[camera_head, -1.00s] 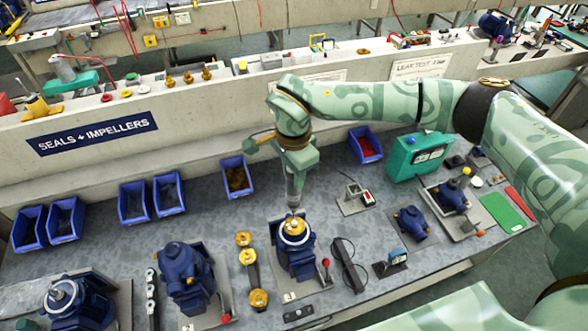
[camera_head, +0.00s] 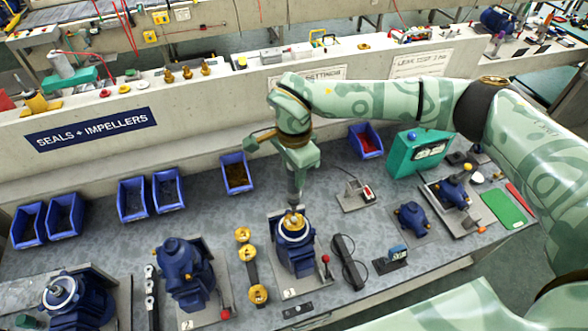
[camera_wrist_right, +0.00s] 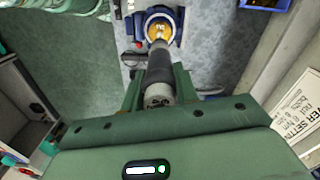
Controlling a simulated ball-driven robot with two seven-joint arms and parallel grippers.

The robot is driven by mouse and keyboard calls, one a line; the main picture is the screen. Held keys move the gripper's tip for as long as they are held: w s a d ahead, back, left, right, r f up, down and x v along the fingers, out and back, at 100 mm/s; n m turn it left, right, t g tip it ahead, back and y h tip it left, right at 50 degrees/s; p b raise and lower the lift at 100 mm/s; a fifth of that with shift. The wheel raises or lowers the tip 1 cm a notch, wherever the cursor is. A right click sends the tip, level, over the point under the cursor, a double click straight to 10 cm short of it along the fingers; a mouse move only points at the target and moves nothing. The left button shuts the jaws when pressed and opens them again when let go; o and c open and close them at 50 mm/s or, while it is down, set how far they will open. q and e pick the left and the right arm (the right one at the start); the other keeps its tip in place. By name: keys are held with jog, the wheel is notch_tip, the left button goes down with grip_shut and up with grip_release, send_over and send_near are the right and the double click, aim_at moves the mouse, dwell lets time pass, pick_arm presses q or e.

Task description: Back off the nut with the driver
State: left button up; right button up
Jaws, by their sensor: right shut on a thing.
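My right gripper (camera_head: 298,170) is shut on the driver (camera_head: 294,192), a dark grey cylinder. The driver points down over the middle blue pump (camera_head: 297,258), which has a yellow-orange impeller (camera_head: 294,230) on top. In the right wrist view the driver (camera_wrist_right: 160,68) sits between the gripper's green fingers, its far end at the centre of the impeller (camera_wrist_right: 160,32). The nut is at that centre, small and mostly hidden by the driver tip; I cannot tell whether they touch. My left gripper is out of view.
A pump (camera_head: 184,275) stands left of the middle one, with a column of yellow impellers (camera_head: 247,265) between. Dark glasses (camera_head: 348,262) and a small gauge (camera_head: 390,260) lie right. Blue bins (camera_head: 236,172) line the back, and a teal case (camera_head: 416,152) stands right of them.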

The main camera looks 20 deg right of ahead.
jog(key=shift+f+b, duration=0.35)
jog(key=shift+f, duration=0.1)
dwell(0.4)
jog(key=shift+s, duration=0.1)
dwell(1.0)
jog(key=shift+r, duration=0.15)
dwell(2.3)
jog(key=shift+s+p, duration=0.25)
jog(key=shift+p, duration=0.1)
dwell(0.7)
dwell(0.4)
jog(key=shift+w+r+p, duration=0.1)
jog(key=shift+r+p, duration=2.4)
jog(key=shift+r, duration=1.1)
